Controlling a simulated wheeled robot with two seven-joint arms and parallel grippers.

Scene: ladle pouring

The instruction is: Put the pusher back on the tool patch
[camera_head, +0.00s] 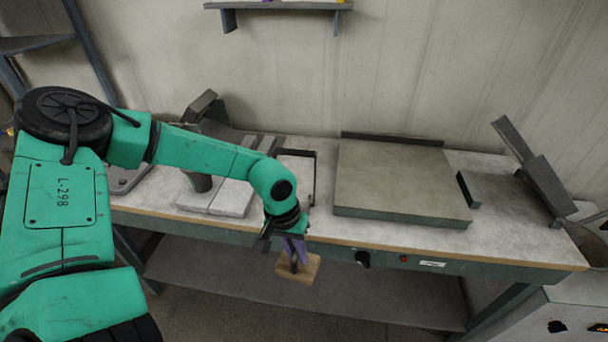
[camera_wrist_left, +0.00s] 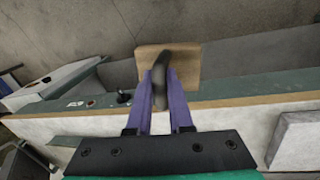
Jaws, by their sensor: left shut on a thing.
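The pusher (camera_head: 308,268) is a light wooden block with a dark curved handle. My left gripper (camera_head: 294,250) is shut on its handle with purple fingers and holds it in front of the bench's front edge, over open space. In the left wrist view the pusher's block (camera_wrist_left: 188,66) lies beyond the fingertips, and the handle sits between the left gripper's fingers (camera_wrist_left: 164,88). I cannot tell for sure which surface is the tool patch; a pale area with a dark raised edge (camera_head: 298,172) lies on the bench behind the gripper. My right gripper is not in view.
The bench (camera_head: 330,231) runs across the view. A large grey-green plate (camera_head: 395,180) with dark edges lies on its middle. Pale slabs (camera_head: 232,197) lie left of the gripper, near a dark upright bracket. An angled dark piece (camera_head: 547,180) stands at the right end.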

